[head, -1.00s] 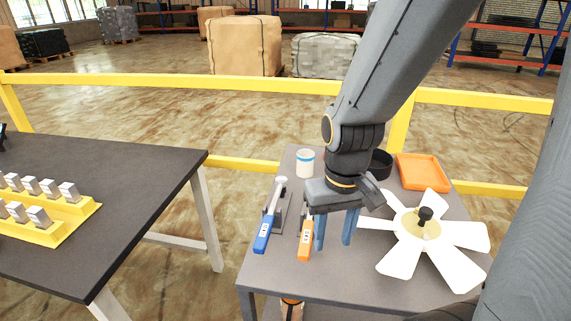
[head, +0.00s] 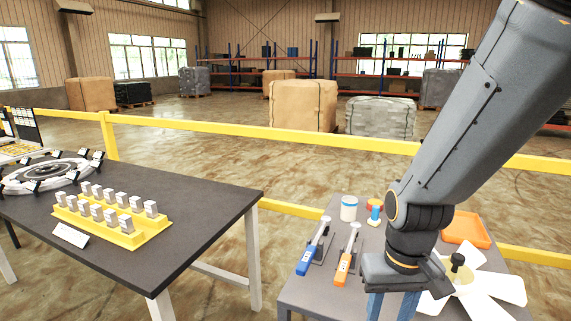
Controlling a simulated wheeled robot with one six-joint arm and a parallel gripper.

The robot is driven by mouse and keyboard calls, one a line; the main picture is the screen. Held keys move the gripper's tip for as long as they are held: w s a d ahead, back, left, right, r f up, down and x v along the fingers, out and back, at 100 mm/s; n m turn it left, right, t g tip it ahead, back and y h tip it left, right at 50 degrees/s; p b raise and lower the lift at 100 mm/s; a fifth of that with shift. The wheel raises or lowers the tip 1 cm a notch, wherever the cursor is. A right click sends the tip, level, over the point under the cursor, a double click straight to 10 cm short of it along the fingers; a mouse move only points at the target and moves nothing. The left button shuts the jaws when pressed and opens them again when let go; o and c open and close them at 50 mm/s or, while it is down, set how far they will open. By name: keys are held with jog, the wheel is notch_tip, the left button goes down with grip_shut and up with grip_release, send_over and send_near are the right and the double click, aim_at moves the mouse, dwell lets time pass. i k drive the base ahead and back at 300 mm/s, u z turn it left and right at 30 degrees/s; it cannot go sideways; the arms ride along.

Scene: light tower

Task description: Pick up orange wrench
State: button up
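The orange wrench (head: 347,256) leans in a dark holder on the small grey table, its orange handle toward me and its metal shaft pointing up and back. My gripper (head: 391,307) points down to the right of the orange wrench, apart from it in the picture. Its two blue fingers are spread with nothing visible between them; their tips are at or past the bottom edge of the head view. A blue wrench (head: 309,253) leans in a similar holder to the left of the orange one.
A white fan-like rotor (head: 490,287) and an orange tray (head: 466,229) lie right of my arm. A white cup (head: 349,208) and a small orange-and-blue object (head: 375,211) stand behind the wrenches. A dark table (head: 205,214) with a yellow block rack (head: 120,228) stands left, across a gap.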

aim_at(340, 278)
jog(key=z, duration=2.15)
jog(key=k, duration=1.1)
jog(key=u, duration=1.85)
jog(key=i, duration=0.5)
jog(key=u, duration=0.1)
